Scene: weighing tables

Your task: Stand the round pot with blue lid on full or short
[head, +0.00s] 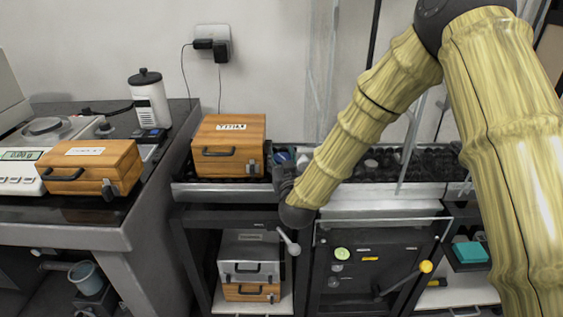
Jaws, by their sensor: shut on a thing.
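My gripper (284,178) is at the end of my arm, low over the dark-topped bench, just right of a wooden box. It is mostly hidden by my own wrist. A small blue and pale round thing (283,157) shows just beyond it, apparently the round pot with blue lid, and my gripper appears shut on it. Most of the pot is hidden. The wooden box (229,146) has a dark handle and a white label whose text I cannot read surely. A second wooden box (92,166) with a blurred label is on the left table.
A balance (20,170) and a white bottle with black lid (149,99) stand on the left table. The bench behind my arm holds dark lumpy material (392,163) and upright clear panels. Below are shelves with boxes and a dark cabinet (375,262).

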